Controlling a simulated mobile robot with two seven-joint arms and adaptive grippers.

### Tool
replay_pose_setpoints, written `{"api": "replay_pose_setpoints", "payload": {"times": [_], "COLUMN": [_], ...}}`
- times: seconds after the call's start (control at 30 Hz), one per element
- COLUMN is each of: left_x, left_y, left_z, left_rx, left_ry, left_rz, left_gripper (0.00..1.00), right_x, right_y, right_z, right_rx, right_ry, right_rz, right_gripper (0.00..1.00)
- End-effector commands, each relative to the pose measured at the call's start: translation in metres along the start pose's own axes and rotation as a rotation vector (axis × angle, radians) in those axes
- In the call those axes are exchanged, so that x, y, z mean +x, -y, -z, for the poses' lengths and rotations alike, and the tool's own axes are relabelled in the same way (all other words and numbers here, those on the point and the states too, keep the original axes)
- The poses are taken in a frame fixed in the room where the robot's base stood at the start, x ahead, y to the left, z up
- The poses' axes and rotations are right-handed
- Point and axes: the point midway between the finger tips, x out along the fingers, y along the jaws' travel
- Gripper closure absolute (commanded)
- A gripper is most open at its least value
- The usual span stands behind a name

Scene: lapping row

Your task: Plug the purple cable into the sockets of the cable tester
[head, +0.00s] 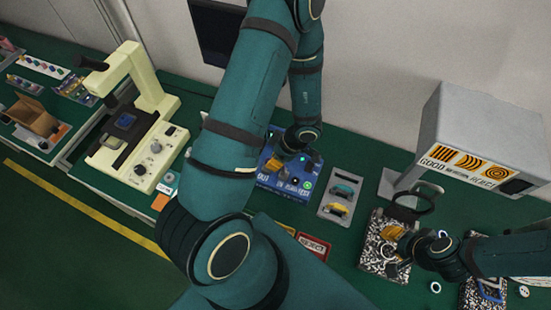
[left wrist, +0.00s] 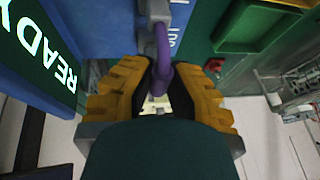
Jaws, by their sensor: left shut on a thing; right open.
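The cable tester (head: 287,184), a blue box with small knobs and lights, stands on the green bench in the head view. Its blue side with the lit word READY (left wrist: 50,55) fills the upper left of the left wrist view. My left gripper (left wrist: 160,85) is shut on the purple cable (left wrist: 163,50), which runs up between the yellow fingers to a grey piece at the tester's face. I cannot tell how deep that piece sits. My right gripper (head: 393,240) is open over a speckled plate (head: 375,258).
A cream machine (head: 135,130) stands left of the tester. A grey sign box marked GOOD and REJECT (head: 480,150) stands behind the right gripper. Small rings lie at the far right.

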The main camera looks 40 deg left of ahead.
Motion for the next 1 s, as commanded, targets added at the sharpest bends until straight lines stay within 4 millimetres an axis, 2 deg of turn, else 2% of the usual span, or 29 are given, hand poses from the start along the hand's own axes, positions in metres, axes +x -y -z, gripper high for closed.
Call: {"api": "replay_pose_setpoints", "payload": {"times": [0.27, 0.3, 0.33, 0.37, 0.73, 0.87, 1.0], "left_x": [0.006, 0.005, 0.005, 0.005, 0.001, -0.016, -0.044], "left_y": [-0.001, -0.001, -0.001, -0.001, -0.002, -0.002, -0.003], "left_z": [-0.003, -0.002, -0.002, -0.002, -0.002, -0.002, -0.002], "left_rx": [0.000, 0.000, 0.000, -0.001, -0.002, -0.003, -0.005], "left_ry": [0.000, 0.001, 0.001, 0.001, 0.002, 0.003, 0.004], "left_rz": [0.000, 0.000, 0.000, 0.000, -0.002, -0.005, -0.006], "left_gripper": [1.00, 0.69, 0.59, 0.57, 0.57, 0.57, 0.57], "right_x": [0.003, 0.003, 0.003, 0.003, 0.003, 0.003, 0.003], "right_y": [-0.001, -0.001, -0.001, -0.001, -0.001, -0.001, -0.001], "right_z": [0.000, 0.000, 0.000, 0.000, 0.000, 0.000, 0.000], "right_rx": [0.000, 0.000, 0.000, 0.000, 0.000, 0.000, 0.000], "right_ry": [0.000, 0.000, 0.000, 0.000, 0.000, 0.000, 0.000], "right_rz": [0.000, 0.000, 0.000, 0.000, 0.000, 0.000, 0.000], "right_gripper": [0.61, 0.61, 0.61, 0.61, 0.61, 0.61, 0.61]}}
